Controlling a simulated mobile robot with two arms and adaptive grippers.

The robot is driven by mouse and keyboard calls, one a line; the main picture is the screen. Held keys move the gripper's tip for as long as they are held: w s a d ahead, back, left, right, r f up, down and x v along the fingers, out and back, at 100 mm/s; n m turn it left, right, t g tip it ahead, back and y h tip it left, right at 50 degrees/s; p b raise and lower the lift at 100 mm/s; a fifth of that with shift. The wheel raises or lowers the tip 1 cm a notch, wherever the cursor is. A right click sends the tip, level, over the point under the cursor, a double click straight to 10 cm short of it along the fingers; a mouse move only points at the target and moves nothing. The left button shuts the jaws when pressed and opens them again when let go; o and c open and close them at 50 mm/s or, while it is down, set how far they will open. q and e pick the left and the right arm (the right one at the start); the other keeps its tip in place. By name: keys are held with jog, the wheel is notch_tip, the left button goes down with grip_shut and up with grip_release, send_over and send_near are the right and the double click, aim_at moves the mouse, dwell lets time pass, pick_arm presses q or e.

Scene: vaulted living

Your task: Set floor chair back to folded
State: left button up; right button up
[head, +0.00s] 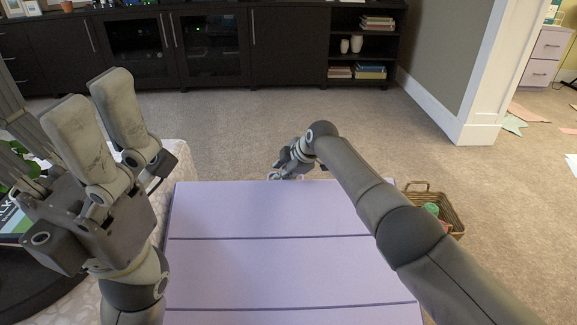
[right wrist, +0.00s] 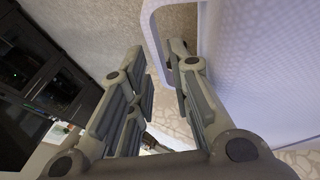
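The floor chair (head: 270,215) is a pale purple padded panel with dark cross seams, filling the lower middle of the head view. In the right wrist view, its purple surface (right wrist: 265,65) and pale rounded edge stand at the right. My right gripper (head: 288,165) is at the panel's far edge, partly hidden by its own arm. In the right wrist view the right gripper (right wrist: 157,52) has its fingers apart, the right finger close beside the chair edge; contact is unclear. My left gripper (head: 92,90) points up, fingers apart and empty, left of the chair.
A wicker basket (head: 437,207) stands right of the chair, behind my right arm. A dark cabinet (head: 210,45) lines the back. Carpet (head: 230,125) between chair and cabinet is clear. A white wall corner (head: 480,120) is at the right, with papers beyond.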

jog(key=shift+v, duration=6)
